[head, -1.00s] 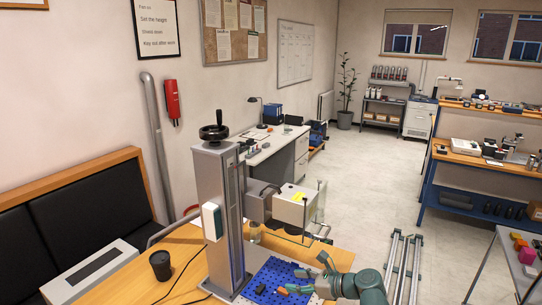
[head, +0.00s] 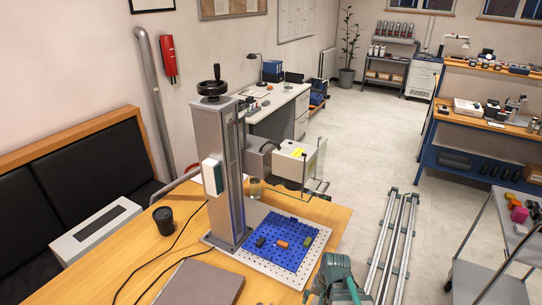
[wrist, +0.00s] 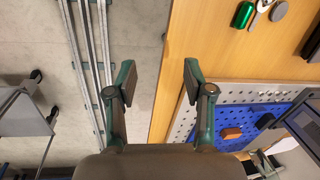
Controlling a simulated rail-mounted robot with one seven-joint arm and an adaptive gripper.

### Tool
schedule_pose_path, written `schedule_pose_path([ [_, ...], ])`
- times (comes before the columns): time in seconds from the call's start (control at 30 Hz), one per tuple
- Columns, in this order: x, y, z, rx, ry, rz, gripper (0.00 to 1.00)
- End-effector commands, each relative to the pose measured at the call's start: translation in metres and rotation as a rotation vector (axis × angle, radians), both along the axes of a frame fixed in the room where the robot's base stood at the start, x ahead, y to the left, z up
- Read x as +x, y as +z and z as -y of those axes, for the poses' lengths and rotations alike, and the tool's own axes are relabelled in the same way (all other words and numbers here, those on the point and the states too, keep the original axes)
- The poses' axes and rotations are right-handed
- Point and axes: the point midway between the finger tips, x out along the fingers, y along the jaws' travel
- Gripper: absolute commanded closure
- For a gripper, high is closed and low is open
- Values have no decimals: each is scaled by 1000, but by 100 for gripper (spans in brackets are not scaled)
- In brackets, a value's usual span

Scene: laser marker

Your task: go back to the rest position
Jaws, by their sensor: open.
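My gripper (wrist: 158,82) is open and empty, its two dark green fingers spread wide in the wrist view. It is above the table's edge, with floor below on the left and the wooden table (wrist: 215,45) on the right. In the head view my arm's end (head: 338,278) is in front and to the right of the laser marker (head: 228,180), off its perforated plate, and its fingers are hard to make out there. On the blue board (head: 275,262) lie a dark block (head: 261,241), an orange block (head: 282,244) and a green block (head: 307,242).
A black cup (head: 164,221), cables and a flat grey case (head: 197,284) are on the table. Floor rails (head: 398,245) run to the right, with open floor around them. A grey cart (head: 490,275) stands at the right edge. A blue-framed bench (head: 470,170) stands behind.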

Motion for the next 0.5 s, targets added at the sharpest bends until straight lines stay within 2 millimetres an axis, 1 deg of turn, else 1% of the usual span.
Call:
schedule_pose_path([
  [0.1, -9, -14, 12, -100, 183, -12, 48],
  [0.2, -15, -23, 23, -175, 329, -27, 48],
  [0.3, -30, -56, 24, -168, 333, -62, 48],
  [0.47, -56, -102, 23, -156, 334, -123, 48],
  [0.5, -64, -115, 23, -153, 335, -140, 48],
])
